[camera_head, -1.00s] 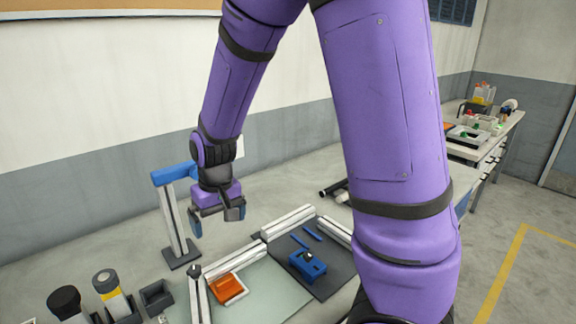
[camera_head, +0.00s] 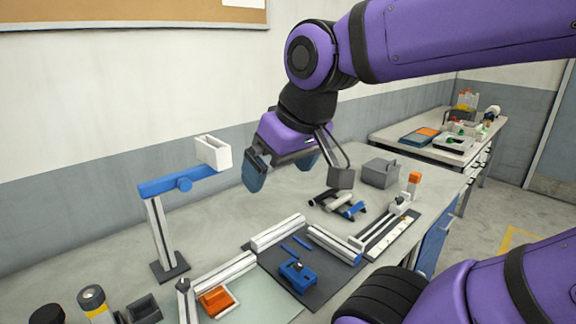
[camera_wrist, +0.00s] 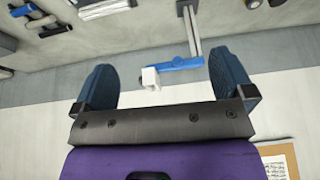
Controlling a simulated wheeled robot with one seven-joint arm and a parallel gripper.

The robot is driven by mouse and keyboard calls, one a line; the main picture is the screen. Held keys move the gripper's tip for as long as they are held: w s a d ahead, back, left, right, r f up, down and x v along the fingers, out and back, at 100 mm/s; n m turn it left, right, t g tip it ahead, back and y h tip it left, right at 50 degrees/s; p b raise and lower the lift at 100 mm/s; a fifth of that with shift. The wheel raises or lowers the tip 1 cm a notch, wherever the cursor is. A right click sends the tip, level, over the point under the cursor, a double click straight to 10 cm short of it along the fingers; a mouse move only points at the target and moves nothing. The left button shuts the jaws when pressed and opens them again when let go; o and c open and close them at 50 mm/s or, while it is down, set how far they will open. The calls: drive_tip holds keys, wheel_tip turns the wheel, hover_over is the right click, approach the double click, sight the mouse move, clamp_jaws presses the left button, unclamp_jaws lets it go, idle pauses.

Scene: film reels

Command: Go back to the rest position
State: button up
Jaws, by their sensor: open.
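My gripper (camera_head: 298,170) is held in the air above the back of the workbench, right of the blue-armed stand. Its two fingers are spread apart with nothing between them. In the wrist view my gripper (camera_wrist: 165,88) also shows two separate dark blue finger pads and an empty gap. The stand (camera_head: 160,235) has a grey post, a blue arm and a white box-shaped piece (camera_head: 214,152) at the arm's end. In the wrist view the stand's blue arm (camera_wrist: 178,64) and white piece (camera_wrist: 150,79) appear beyond the fingers, apart from them.
A dark mat (camera_head: 330,280) holds a blue fixture (camera_head: 297,275). An orange tray (camera_head: 216,301) lies left of it. A second table (camera_head: 430,150) is at the back right. Air around my gripper is clear.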

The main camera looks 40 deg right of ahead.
drive_tip(key=shift+s+d+r, duration=0.1)
drive_tip(key=shift+s+r, duration=0.1)
drive_tip(key=shift+s, duration=0.55)
idle(2.9)
